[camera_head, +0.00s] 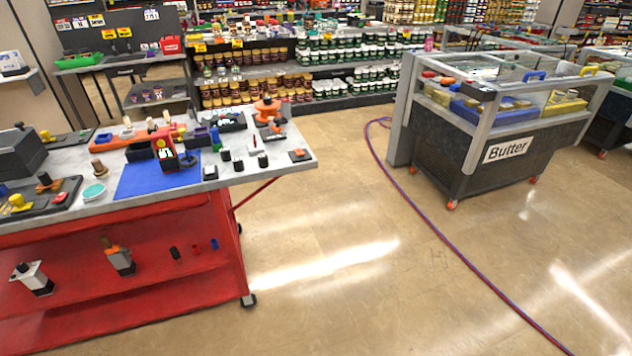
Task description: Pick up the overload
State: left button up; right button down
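I cannot tell which part is the overload. Several small parts sit on the grey top of a red workbench (285,165) at the left. A red and black part with a white face (166,156) stands upright on a blue mat (135,180). Small black and white cylinders (237,160) stand to its right, with a dark square part with an orange top (299,155) near the right edge. An orange round part (267,108) sits at the bench's back right. Neither of my grippers is in view.
A teal-rimmed cup (94,191) stands near the bench front. The lower red shelf (180,280) holds several parts. A freezer marked Butter (508,149) stands at right. A red and blue hose (420,205) crosses the floor. Open floor (340,230) lies between bench and freezer.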

aim_at(263, 159)
jog(key=z, duration=0.05)
jog(key=k, duration=0.35)
jog(key=z, duration=0.95)
jog(key=i, duration=1.6)
jog(key=u, duration=0.65)
